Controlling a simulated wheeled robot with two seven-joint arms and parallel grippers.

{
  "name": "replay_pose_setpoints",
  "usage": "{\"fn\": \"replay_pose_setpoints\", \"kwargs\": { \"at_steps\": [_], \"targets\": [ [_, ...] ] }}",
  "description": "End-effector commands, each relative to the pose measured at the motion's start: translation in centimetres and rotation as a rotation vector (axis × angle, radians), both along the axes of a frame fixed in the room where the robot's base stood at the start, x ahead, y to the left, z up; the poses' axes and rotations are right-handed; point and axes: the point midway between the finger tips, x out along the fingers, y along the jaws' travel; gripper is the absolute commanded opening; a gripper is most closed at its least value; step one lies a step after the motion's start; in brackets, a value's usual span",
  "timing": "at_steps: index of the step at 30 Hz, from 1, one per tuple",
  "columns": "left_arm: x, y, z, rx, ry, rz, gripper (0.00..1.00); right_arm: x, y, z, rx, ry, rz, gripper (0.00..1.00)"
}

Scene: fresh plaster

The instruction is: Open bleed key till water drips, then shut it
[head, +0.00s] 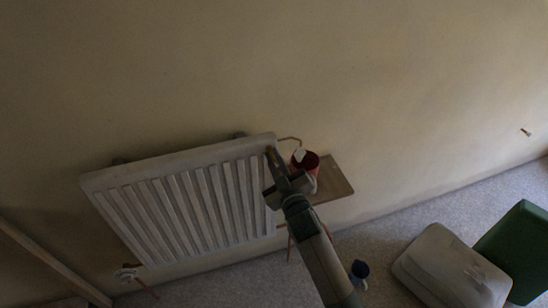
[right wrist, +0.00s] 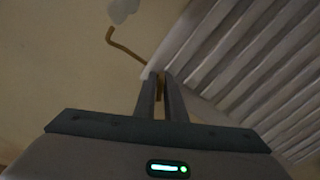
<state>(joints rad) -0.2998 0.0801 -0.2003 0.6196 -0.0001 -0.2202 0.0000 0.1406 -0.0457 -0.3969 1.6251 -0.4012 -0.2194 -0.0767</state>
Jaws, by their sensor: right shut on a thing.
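A white ribbed radiator (head: 185,200) hangs on the plaster wall; its ribs also show in the right wrist view (right wrist: 235,60). My right gripper (head: 271,157) reaches up from below to the radiator's upper right corner. In the right wrist view my right gripper's fingers (right wrist: 160,92) are close together on a small brass-coloured piece, the bleed key (right wrist: 160,88). Most of the key is hidden between the fingers, so how far it is turned cannot be told. No water drop can be made out. My left gripper is in neither view.
A red container (head: 308,160) stands on a small wooden board (head: 335,182) right of the radiator. A bent copper pipe (head: 290,139) runs near the corner. A blue cup (head: 360,269), a grey case (head: 445,265) and a green box (head: 520,250) are on the floor.

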Motion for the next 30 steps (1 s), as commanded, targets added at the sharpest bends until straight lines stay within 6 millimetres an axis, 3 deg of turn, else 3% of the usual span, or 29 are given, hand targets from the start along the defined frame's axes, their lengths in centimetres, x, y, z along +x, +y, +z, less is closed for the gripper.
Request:
{"fn": "replay_pose_setpoints", "kwargs": {
  "at_steps": [15,30],
  "targets": [
    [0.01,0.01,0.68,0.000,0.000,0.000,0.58,0.03,-0.13,-0.01,-0.420,-0.134,0.001,0.00],
    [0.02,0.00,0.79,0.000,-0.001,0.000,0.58,0.03,-0.17,-0.01,-0.541,-0.173,0.001,0.00]
  ]
}}
